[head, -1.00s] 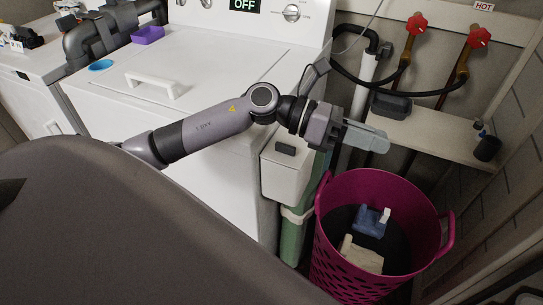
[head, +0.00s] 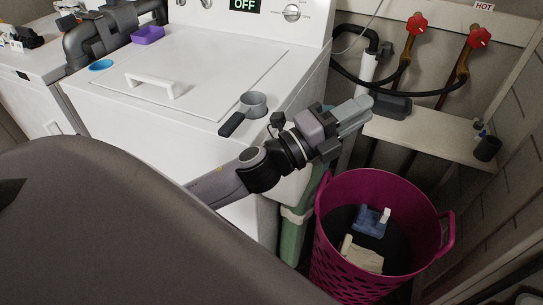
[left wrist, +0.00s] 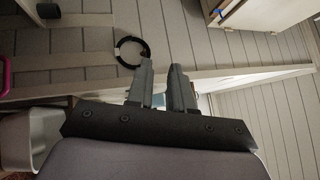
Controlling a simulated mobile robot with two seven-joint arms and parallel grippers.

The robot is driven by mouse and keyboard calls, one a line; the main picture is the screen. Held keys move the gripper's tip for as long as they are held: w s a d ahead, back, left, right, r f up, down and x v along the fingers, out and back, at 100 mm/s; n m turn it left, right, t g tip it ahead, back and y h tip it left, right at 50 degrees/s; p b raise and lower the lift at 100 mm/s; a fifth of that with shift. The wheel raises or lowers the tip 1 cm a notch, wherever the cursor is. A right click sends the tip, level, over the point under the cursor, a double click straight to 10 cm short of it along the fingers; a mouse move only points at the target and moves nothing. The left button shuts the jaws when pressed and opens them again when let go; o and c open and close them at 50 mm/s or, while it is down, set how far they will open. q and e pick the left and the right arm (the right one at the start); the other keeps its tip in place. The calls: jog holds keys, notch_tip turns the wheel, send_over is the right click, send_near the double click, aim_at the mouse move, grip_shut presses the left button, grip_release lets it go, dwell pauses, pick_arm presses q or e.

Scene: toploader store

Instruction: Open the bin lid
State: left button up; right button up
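A white bin (head: 293,188) hangs at the front right corner of the white washer. My left arm covers its top and lid in the head view. A white tub-like shape (left wrist: 18,140) at the lower left of the left wrist view may be this bin; I cannot tell. My left gripper (head: 362,110) is above and to the right of the bin in the picture, its fingers pointing to the upper right. In the left wrist view its two fingers (left wrist: 163,68) stand slightly apart with nothing between them. My right gripper is not in view.
A magenta basket (head: 328,240) with blue and cream items stands right of the washer (head: 110,120). A grey scoop (head: 254,103) lies on the washer top by a closed lid with a white handle (head: 150,87). A shelf (head: 430,130) and hoses are behind.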

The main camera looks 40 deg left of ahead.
pick_arm(q)
jog(key=s+a+f+n+g+y, duration=0.3)
jog(key=a+f+n+y, duration=0.3)
jog(key=f+n+y, duration=0.55)
jog(key=s+a+f+n+g+h, duration=0.1)
jog(key=s+f+n+g, duration=0.5)
jog(key=s+f+n, duration=0.2)
jog(key=shift+s+f+g, duration=0.3)
jog(key=shift+s+f, duration=1.1)
jog(key=shift+f, duration=0.1)
jog(key=shift+a, duration=0.1)
